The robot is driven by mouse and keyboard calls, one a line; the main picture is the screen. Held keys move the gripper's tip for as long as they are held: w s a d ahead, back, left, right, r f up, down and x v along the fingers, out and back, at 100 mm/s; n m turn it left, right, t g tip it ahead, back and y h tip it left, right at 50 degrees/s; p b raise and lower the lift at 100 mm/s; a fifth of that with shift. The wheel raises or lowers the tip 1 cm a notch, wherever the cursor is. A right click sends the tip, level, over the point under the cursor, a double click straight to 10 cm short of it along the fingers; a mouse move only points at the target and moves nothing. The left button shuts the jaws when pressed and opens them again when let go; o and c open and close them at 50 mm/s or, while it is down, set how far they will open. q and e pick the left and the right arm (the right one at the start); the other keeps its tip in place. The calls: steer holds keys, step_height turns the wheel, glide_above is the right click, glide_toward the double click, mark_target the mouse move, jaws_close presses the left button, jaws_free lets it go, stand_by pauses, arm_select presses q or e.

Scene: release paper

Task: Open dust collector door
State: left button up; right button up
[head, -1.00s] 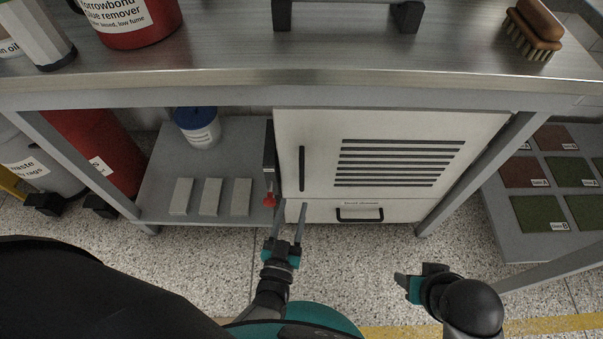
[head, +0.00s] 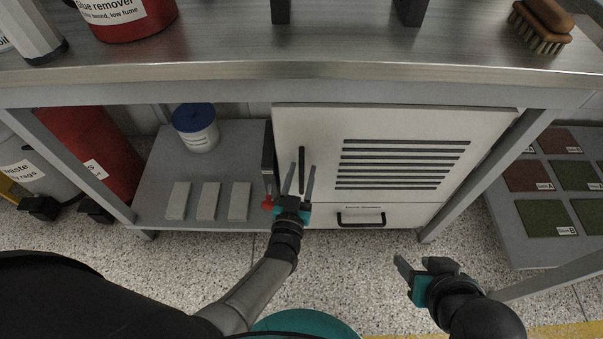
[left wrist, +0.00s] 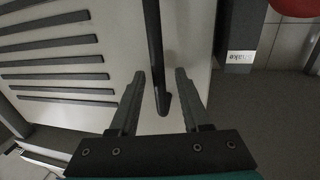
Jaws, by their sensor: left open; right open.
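The dust collector door (head: 318,140) is a white panel with dark slats under the bench, and it looks shut. Its dark vertical handle (head: 301,157) is near the panel's left edge. My left gripper (head: 300,178) is open in front of the handle's lower part. In the left wrist view, the handle (left wrist: 153,50) runs down between the two open fingers (left wrist: 157,100), and I cannot tell whether they touch it. My right gripper (head: 427,264) is open and empty over the floor at the right.
A drawer with a black handle (head: 361,218) is below the door. A dark post with a red knob (head: 267,202) stands just left of it. Grey blocks (head: 208,200) and a blue-lidded tub (head: 196,128) sit on the left shelf. The bench top (head: 360,45) overhangs above.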

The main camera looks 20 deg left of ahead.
arm_select(q)
steer(key=shift+c, duration=0.4)
jaws_close()
stand_by(0.9)
